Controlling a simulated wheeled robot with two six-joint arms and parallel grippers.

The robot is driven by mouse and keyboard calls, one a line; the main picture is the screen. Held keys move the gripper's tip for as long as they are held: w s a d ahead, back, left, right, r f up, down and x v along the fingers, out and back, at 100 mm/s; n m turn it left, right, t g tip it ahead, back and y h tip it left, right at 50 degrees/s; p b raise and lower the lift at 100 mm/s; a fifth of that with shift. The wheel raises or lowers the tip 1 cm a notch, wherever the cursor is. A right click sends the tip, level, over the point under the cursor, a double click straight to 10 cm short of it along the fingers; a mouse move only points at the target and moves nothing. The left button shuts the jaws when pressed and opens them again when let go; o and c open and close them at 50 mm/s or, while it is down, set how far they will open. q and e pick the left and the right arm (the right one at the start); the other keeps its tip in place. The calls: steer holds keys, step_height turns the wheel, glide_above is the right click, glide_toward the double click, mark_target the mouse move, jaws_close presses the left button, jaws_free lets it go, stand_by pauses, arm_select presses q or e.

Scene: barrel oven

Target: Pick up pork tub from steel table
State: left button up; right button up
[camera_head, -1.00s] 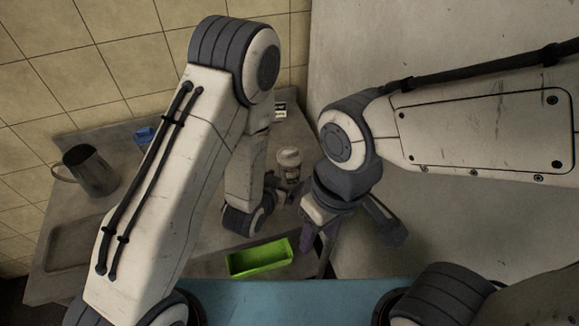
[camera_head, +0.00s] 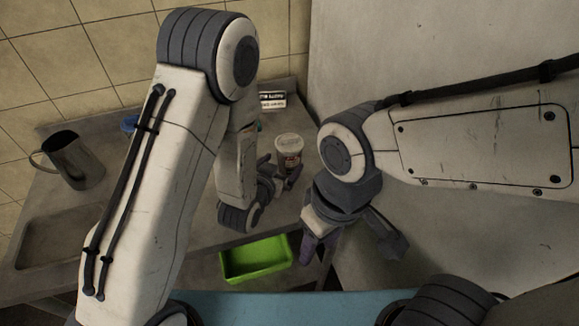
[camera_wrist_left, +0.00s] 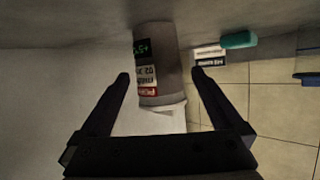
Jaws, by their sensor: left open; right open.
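The tub (camera_head: 288,155), with a white lid and a labelled side, stands upright on the steel table (camera_head: 190,245). In the left wrist view the tub (camera_wrist_left: 160,55) lies between and just beyond the two open fingertips (camera_wrist_left: 160,76), with a gap at each side. Contact is not visible. My right gripper (camera_head: 352,240) is open and empty, to the right of the green tray.
A metal jug (camera_head: 75,160) stands at the left, behind a sunken basin (camera_head: 60,240). A small label sign (camera_head: 272,99) and a blue item (camera_head: 130,123) are at the back, near the tiled wall.

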arm_select(q)
steer(key=shift+w+f+b, duration=0.2)
steer(key=shift+b, duration=0.6)
steer(key=shift+w+d+f, duration=0.1)
steer(key=shift+w+d, duration=0.1)
steer(key=shift+w, duration=0.15)
steer(key=x, duration=0.3)
steer(key=shift+w+d+p, duration=0.2)
steer(key=shift+w+p, duration=0.05)
steer(key=shift+p, duration=0.15)
steer(key=shift+w+d+f, duration=0.1)
steer(key=shift+w+f, duration=0.05)
steer(key=shift+w, duration=0.2)
arm_select(e)
steer(key=shift+f, duration=0.9)
arm_select(q)
steer(key=shift+c, duration=0.3)
jaws_close()
